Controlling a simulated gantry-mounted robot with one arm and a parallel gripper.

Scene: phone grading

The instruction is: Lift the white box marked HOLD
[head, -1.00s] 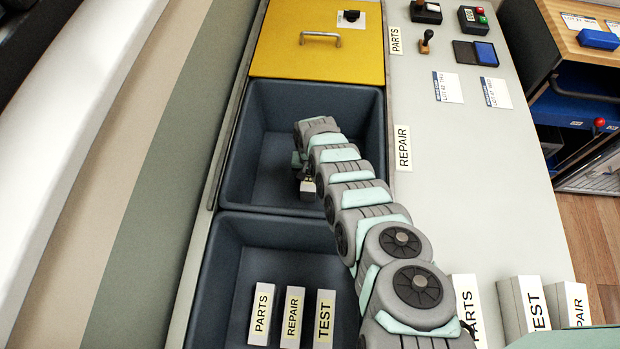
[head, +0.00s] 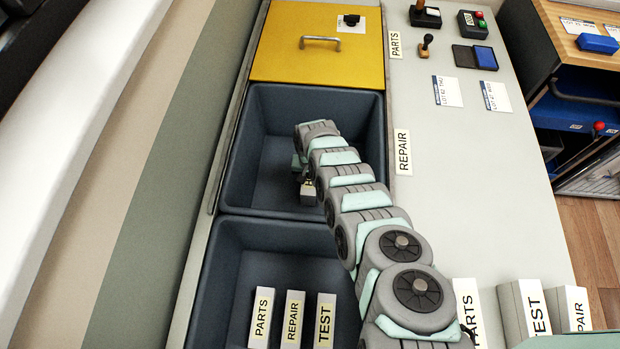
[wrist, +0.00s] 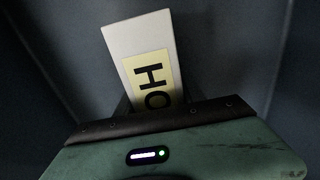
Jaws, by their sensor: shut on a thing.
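The white box marked HOLD (wrist: 135,42) shows in the wrist view, with a yellow label on which only "HO" can be read; the rest is hidden behind my gripper's body. In the head view the box (head: 307,197) is a small pale block at the end of my gripper (head: 305,177), inside the dark blue bin beside the REPAIR sign. My gripper is shut on the box. The fingertips are mostly hidden, and I cannot tell whether the box touches the bin floor.
The dark bin (head: 232,165) has walls on all sides of my gripper. A nearer bin (head: 225,262) holds white boxes marked PARTS, REPAIR and TEST. A yellow lid (head: 320,65) lies beyond. More labelled boxes stand on the grey bench (head: 470,190) at right.

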